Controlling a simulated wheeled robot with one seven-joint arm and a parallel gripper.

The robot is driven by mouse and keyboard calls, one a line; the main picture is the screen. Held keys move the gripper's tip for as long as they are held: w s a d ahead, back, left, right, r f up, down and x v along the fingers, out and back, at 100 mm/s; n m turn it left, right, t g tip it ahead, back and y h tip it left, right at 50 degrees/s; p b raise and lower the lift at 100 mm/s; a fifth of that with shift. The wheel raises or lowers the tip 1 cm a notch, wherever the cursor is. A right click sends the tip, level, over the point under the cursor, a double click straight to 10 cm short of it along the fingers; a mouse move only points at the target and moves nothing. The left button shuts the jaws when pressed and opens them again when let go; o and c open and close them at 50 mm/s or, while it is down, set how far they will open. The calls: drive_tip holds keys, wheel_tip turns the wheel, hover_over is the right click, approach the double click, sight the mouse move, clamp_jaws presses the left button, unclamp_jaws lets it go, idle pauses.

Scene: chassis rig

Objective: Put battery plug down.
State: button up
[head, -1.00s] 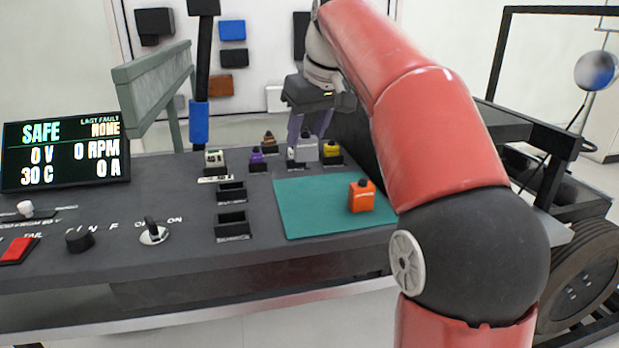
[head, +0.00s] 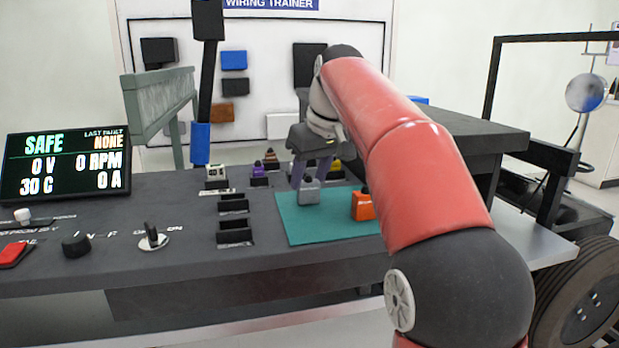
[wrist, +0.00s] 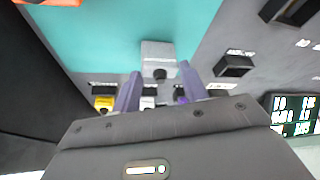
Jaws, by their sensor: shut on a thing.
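My gripper (head: 311,178) is shut on a grey plug (head: 309,192), most likely the battery plug, by the dark knob on its top. The plug is upright over the rear left part of the teal mat (head: 305,230); I cannot tell whether its base touches the mat. The wrist view shows the grey plug (wrist: 158,50) between the fingertips, with the teal mat (wrist: 110,35) around and beyond it. An orange plug (head: 362,206) stands on the mat to the right, apart from the grey one and partly hidden by my arm.
Two empty black sockets (head: 234,232) lie left of the mat. Several plugs, among them a white one (head: 215,172), a purple one (head: 258,168) and a yellow one (head: 335,167), stand behind it. The mat's front part is clear. A status screen (head: 66,159) reads SAFE.

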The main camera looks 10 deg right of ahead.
drive_tip(key=shift+f, duration=0.1)
drive_tip(key=o, duration=1.1)
drive_tip(key=shift+c, duration=0.2)
drive_tip(key=shift+r, duration=0.25)
drive_tip(key=p+v, duration=0.4)
drive_tip(key=v, duration=0.7)
drive_tip(key=shift+s+r, duration=0.2)
drive_tip(key=shift+r, duration=0.15)
